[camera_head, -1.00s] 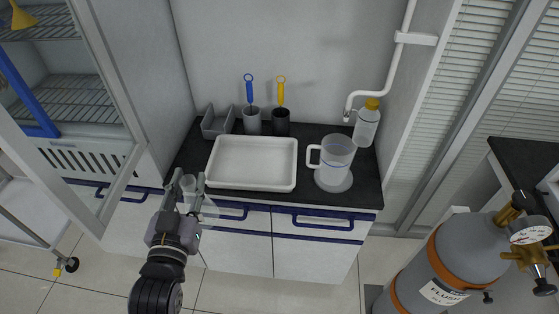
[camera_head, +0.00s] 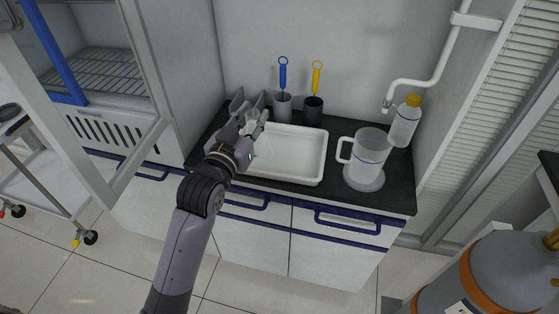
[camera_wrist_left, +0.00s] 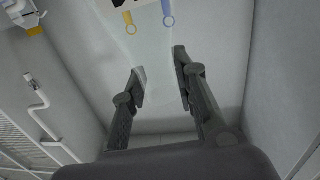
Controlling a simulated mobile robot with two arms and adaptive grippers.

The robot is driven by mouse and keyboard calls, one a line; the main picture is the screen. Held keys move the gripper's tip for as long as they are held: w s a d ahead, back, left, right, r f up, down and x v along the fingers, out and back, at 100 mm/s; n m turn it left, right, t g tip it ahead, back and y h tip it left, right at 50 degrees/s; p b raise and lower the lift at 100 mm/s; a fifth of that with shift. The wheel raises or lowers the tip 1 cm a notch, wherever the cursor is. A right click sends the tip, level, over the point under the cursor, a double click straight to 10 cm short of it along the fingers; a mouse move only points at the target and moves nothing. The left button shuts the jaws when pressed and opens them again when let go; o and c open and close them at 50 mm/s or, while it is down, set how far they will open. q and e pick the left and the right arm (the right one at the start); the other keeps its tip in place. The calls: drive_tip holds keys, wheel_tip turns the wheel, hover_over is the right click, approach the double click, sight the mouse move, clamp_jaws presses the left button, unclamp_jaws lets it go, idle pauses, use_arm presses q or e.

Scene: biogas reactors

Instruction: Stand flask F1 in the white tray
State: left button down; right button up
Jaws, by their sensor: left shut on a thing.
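The white tray (camera_head: 318,160) lies flat on the dark counter. My left gripper (camera_head: 250,110) is over the tray's left end and is shut on a clear glass flask, taken to be flask F1 (camera_head: 264,146). The flask is see-through and faint, and its body shows against the left part of the tray. In the left wrist view the flask (camera_wrist_left: 152,42) is a pale, clear shape between and beyond the fingers (camera_wrist_left: 159,66). I cannot tell whether its base touches the tray. Any label on it is unreadable. My right gripper is not in view.
Behind the tray stand two cups holding a blue-handled brush (camera_head: 283,75) and a yellow-handled brush (camera_head: 316,78). A clear jug (camera_head: 369,150) stands right of the tray, with a yellow-capped bottle (camera_head: 405,122) behind it. A grey gas cylinder (camera_head: 510,275) is at lower right.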

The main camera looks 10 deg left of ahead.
use_arm(q)
drive_tip(key=w+a+r+m+h+b, duration=0.25)
drive_tip(key=w+r+b, duration=0.45)
drive_tip(key=w+r, duration=0.35)
wheel_tip(320, 180, down, 20)
drive_tip(key=w, duration=0.1)
drive_tip(key=shift+f+n+y, duration=0.15)
drive_tip(key=shift+n+y, duration=0.2)
drive_tip(key=shift+f, duration=0.1)
drive_tip(key=c, duration=1.3)
unclamp_jaws()
